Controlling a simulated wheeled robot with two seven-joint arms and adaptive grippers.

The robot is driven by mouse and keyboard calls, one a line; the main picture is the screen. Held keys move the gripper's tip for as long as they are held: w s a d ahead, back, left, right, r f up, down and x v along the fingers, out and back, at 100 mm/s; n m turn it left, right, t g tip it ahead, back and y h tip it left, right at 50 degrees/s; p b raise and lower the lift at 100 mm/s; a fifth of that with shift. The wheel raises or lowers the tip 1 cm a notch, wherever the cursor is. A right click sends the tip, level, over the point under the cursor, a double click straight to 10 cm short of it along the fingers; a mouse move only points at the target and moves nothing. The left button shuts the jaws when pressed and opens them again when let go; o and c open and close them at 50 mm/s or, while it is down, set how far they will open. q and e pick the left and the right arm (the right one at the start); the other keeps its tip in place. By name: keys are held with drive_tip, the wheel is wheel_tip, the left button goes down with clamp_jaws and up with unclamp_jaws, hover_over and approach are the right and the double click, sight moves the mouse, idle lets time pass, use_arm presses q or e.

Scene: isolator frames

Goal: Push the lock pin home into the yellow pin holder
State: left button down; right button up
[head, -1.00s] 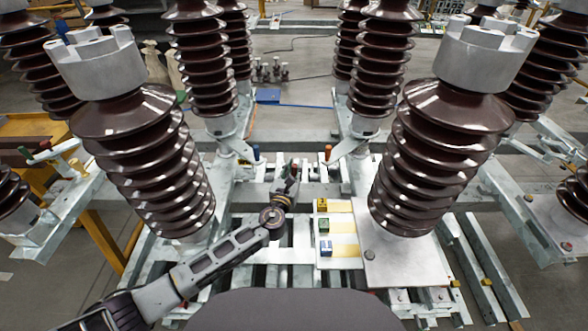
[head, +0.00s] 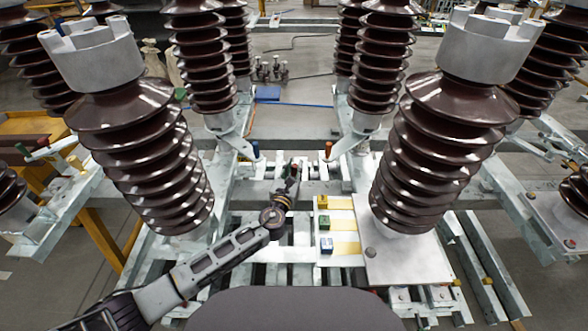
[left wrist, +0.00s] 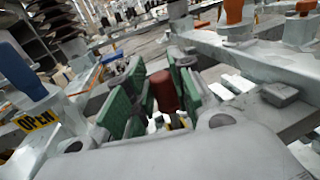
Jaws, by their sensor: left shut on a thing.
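My left gripper (head: 292,172) reaches in from the left of the head view to the middle of the steel frame. In the left wrist view its green-padded fingers (left wrist: 156,88) are shut on a dark red, rounded lock pin (left wrist: 163,91). The pin's lower end is hidden behind my own wrist parts. A bit of yellow (left wrist: 178,122) shows just below the pin; I cannot tell whether it is the yellow pin holder or how deep the pin sits. My right gripper is not in view.
Ribbed brown insulators (head: 140,155) stand on both sides. Blue (head: 255,150) and orange (head: 328,150) handles rise behind. An OPEN label (left wrist: 38,121) shows at left.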

sight(294, 176)
use_arm(q)
drive_tip(key=shift+f+b, duration=1.55)
drive_tip(key=shift+f, duration=0.4)
idle(0.5)
drive_tip(key=c, duration=1.1)
unclamp_jaws()
drive_tip(key=shift+c, duration=0.2)
drive_tip(key=shift+s, duration=0.1)
drive_tip(key=v, duration=1.1)
drive_tip(key=shift+s+a, duration=0.2)
drive_tip(key=shift+s, duration=0.2)
